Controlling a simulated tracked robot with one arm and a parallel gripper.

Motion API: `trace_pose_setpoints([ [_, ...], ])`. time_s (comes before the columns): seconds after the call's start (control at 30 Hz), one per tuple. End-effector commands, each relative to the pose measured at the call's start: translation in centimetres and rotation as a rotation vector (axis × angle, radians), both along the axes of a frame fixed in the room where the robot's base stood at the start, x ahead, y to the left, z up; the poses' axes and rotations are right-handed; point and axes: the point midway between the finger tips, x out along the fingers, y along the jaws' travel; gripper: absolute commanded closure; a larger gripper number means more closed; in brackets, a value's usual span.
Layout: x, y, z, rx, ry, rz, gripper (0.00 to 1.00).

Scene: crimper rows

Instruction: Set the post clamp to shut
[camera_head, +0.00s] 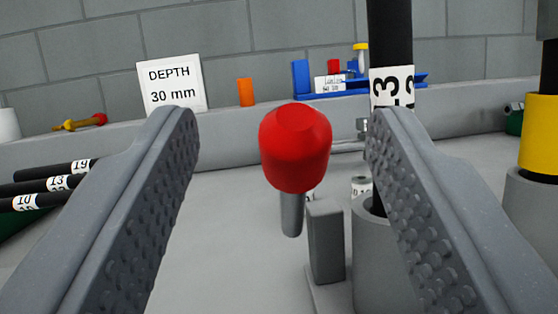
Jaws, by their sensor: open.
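A red knob (295,150) on a grey rod (291,215) stands near the middle of the camera_head view, beside a small grey upright block (325,242). It looks like the handle of the post clamp; whether the clamp is open or shut cannot be told. A grey collar (374,250) at the right holds a black post (390,35) with a white label. My right finger hides part of both. My gripper (283,125) is open. The knob shows between its two fingers with space on both sides and no visible contact.
Black labelled rods (45,187) lie at the left. A yellow-banded post (540,130) stands at the far right. The surface left of the knob looks clear.

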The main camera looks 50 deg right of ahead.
Motion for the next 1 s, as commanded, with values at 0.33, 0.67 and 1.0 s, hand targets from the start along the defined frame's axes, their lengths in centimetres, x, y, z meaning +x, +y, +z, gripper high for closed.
trace_pose_setpoints([
  [0.33,-2.7,4.2,0.0,0.000,0.001,0.001,0.50],
  [0.67,-3.2,4.8,0.0,-0.001,-0.001,0.000,0.50],
  [1.0,-1.7,4.8,1.7,0.057,-0.017,0.058,1.00],
])
